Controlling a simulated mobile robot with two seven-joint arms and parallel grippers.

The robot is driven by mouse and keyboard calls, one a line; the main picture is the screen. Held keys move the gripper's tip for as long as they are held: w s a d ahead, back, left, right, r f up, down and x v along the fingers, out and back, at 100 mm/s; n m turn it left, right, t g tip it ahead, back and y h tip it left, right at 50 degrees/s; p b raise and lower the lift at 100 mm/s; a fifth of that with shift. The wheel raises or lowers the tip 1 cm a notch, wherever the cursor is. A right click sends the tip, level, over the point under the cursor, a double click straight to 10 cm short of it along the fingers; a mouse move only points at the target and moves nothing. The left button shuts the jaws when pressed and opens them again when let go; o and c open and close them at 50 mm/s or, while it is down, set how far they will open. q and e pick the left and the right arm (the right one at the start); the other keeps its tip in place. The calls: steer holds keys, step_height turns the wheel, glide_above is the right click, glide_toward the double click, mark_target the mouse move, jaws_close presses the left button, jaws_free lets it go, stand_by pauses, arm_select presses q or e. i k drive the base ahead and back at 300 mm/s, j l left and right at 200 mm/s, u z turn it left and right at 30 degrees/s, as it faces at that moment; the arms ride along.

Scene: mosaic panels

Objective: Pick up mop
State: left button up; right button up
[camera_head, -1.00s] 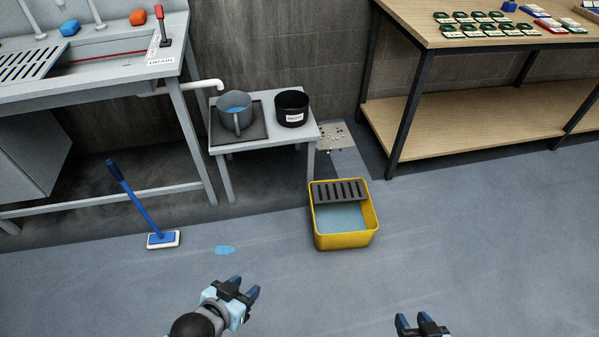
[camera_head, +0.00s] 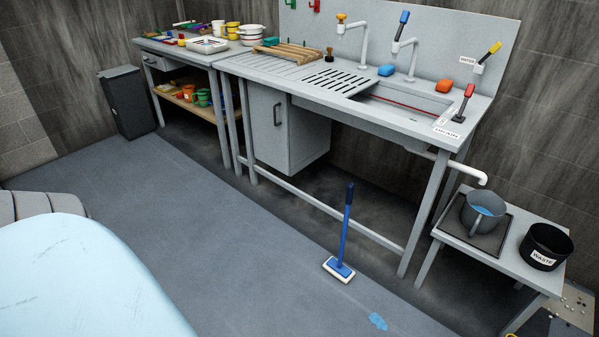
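The mop (camera_head: 344,236) stands upright on the floor in front of the sink bench, leaning slightly. It has a dark blue grip at the top, a blue handle and a flat blue head with a white pad (camera_head: 338,272) on the floor. No gripper touches it. A large pale blue surface of my own arm fills the lower left of the head view. Neither of my grippers shows in this view now.
A blue puddle (camera_head: 377,321) lies near the mop. The grey sink bench (camera_head: 300,85) stands behind it. A low table (camera_head: 487,255) with a grey jug (camera_head: 483,212) and black waste pot (camera_head: 545,246) stands at right. A dark bin (camera_head: 127,102) is at back left. The left floor is open.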

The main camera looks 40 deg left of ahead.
mark_target(336, 267)
steer(key=u, duration=1.05)
steer(key=i+l+u, duration=0.1)
steer(key=i+l, duration=0.1)
steer(key=i, duration=0.1)
